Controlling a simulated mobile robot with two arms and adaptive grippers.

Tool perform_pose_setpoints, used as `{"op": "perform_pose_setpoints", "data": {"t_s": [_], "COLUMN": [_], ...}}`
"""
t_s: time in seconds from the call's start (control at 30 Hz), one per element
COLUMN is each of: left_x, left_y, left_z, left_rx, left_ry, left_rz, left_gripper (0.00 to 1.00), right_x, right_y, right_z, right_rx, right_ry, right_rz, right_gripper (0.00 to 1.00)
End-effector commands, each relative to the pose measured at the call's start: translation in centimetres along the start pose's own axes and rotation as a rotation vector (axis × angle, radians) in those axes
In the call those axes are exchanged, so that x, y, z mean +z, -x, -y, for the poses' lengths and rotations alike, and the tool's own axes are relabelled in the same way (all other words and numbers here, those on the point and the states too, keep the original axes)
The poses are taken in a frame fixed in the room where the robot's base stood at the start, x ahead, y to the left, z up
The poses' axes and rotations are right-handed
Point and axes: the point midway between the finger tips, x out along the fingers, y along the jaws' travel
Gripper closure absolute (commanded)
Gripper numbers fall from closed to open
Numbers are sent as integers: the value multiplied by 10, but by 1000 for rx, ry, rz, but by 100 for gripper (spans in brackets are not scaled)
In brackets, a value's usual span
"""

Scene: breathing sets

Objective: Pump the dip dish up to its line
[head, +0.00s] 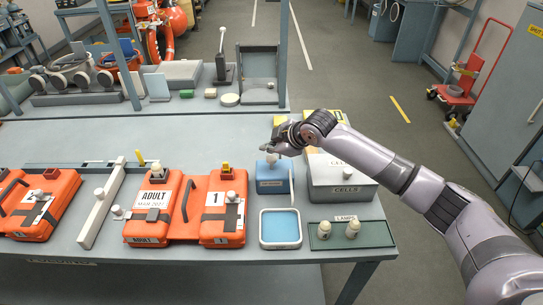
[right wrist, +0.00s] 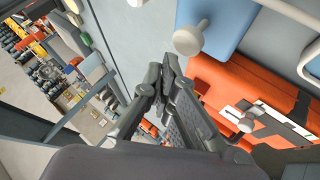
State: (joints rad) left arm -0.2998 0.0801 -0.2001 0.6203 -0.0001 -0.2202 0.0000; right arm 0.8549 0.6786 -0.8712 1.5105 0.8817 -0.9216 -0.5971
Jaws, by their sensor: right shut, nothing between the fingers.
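The dip dish (head: 264,240) is a pale-rimmed square tray holding blue liquid near the table's front edge. Its line is too small to make out. Behind it stands a blue pump box (head: 271,186) with a white knob (head: 272,159) on top. A pale spout runs from the box's right side toward the dish. My right gripper (head: 266,148) is shut and empty, just above and beside the knob. In the right wrist view the shut fingertips (right wrist: 169,65) are apart from the white knob (right wrist: 187,41), with the blue box (right wrist: 218,20) beyond. My left gripper is out of view.
A grey box marked CELLS (head: 343,182) stands right of the pump, under my arm. A LAMPS tray (head: 375,238) with two white lamps is in front. Orange cases (head: 150,228) stand left of the dish. A post and shelf are behind.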

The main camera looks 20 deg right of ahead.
Motion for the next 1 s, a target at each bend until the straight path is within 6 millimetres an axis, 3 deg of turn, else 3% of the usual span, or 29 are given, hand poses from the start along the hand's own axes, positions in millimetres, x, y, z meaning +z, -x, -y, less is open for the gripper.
{"op": "perform_pose_setpoints", "data": {"t_s": [0.43,1.0], "left_x": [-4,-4], "left_y": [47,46], "left_z": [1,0], "left_rx": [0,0], "left_ry": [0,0], "left_rz": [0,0], "left_gripper": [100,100], "right_x": [-24,-24], "right_y": [33,32], "right_z": [-24,-24], "right_rx": [0,0], "right_ry": [0,0], "right_rz": [-1,0], "right_gripper": [100,100]}}
